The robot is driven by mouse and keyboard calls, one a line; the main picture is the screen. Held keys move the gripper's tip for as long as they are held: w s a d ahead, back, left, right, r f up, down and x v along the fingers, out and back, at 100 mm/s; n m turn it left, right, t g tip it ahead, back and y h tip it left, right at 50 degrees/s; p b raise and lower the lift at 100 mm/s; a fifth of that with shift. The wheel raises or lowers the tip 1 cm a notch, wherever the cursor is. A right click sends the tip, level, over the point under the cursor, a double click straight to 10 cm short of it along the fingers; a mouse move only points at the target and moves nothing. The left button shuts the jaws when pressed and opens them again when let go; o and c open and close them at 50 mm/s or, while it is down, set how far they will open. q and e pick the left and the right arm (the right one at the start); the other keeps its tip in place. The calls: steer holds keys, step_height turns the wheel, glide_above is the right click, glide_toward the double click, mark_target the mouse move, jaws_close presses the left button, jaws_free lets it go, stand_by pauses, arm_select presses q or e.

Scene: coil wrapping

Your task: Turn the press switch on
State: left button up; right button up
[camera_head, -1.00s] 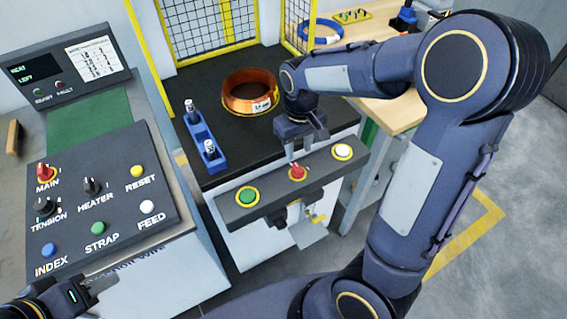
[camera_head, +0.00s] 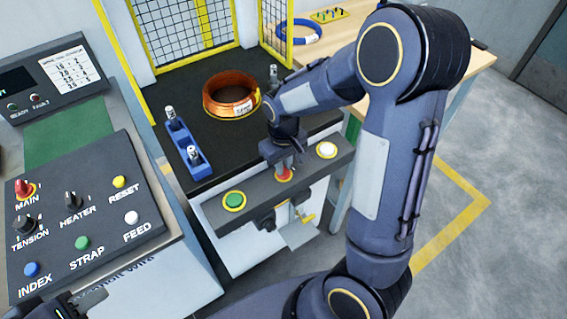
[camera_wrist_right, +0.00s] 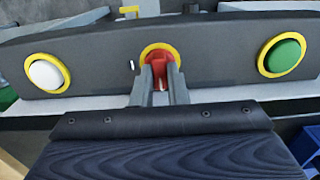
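The press switch (camera_head: 285,174) is a red rotary knob in a yellow ring, in the middle of the dark bar (camera_head: 259,188) on the press front. It also shows in the right wrist view (camera_wrist_right: 161,58). My right gripper (camera_head: 284,165) is at the knob. In the right wrist view its two fingers (camera_wrist_right: 161,80) stand close on both sides of the red handle and appear shut on it. The fingers partly hide the knob. My left gripper (camera_head: 92,299) is at the lower left edge, partly cut off, below the control panel and away from the press; its opening is unclear.
A green button (camera_head: 234,200) and a white button (camera_head: 326,150) flank the knob on the bar. A copper coil (camera_head: 231,94) and a blue holder (camera_head: 187,148) sit on the black press top. The control panel (camera_head: 80,215) with its own red MAIN knob is at left.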

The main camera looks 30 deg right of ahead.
jaws_close()
steer(key=shift+m, duration=0.4)
steer(key=m, duration=0.3)
steer(key=shift+r+m+p, duration=0.1)
steer(key=shift+m+p, duration=0.2)
steer(key=shift+p, duration=0.05)
steer(key=m+p, duration=0.1)
steer(key=m, duration=0.3)
steer(key=shift+m, duration=0.3)
steer(key=m+p, duration=0.2)
steer(key=m, duration=0.2)
steer(key=shift+m, duration=0.3)
steer(key=shift+m+p, duration=1.1)
steer(key=shift+m, duration=1.1)
